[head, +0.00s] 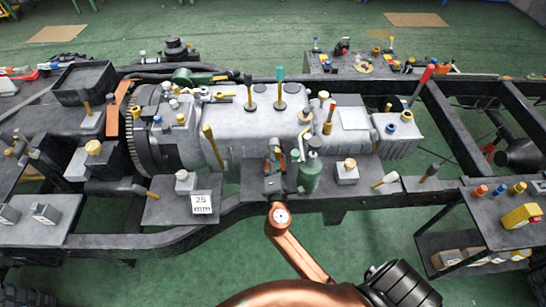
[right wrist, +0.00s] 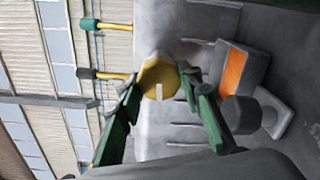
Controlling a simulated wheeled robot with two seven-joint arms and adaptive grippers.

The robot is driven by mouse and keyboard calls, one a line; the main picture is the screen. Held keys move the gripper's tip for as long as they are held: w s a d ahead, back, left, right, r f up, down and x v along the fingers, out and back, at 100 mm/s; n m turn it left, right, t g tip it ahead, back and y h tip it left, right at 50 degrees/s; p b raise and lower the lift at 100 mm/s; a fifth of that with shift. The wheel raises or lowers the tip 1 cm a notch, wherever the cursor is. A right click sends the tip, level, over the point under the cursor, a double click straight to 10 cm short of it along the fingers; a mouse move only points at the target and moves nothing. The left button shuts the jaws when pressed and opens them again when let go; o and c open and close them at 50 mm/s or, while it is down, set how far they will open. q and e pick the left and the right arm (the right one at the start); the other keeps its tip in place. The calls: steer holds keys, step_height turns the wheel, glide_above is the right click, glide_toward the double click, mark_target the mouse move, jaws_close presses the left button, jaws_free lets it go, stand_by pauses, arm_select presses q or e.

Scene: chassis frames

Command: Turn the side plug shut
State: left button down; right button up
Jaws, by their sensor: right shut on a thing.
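The side plug (right wrist: 156,72) is a round yellow disc with a pale slot-like mark, on the side of the grey gearbox housing (right wrist: 180,25) in the right wrist view. My right gripper (right wrist: 162,84) has its two green-looking fingers on either side of the plug and is shut on it. In the head view my right gripper (head: 275,155) is at the near face of the grey housing (head: 240,125), mid-frame, with my copper arm coming up from below. The plug is largely hidden there by the gripper. My left gripper does not show.
A green canister (head: 310,175) stands just right of the gripper. Two levers, one green-topped (head: 280,90), rise above the housing. Dark frame rails (head: 100,240) run across.

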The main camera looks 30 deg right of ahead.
steer(key=shift+f+m, duration=0.1)
steer(key=shift+m, duration=0.5)
steer(key=o, duration=1.1)
steer(key=shift+o, duration=0.3)
steer(key=v, duration=0.7)
steer(key=shift+s+a, duration=0.15)
steer(key=shift+s, duration=0.1)
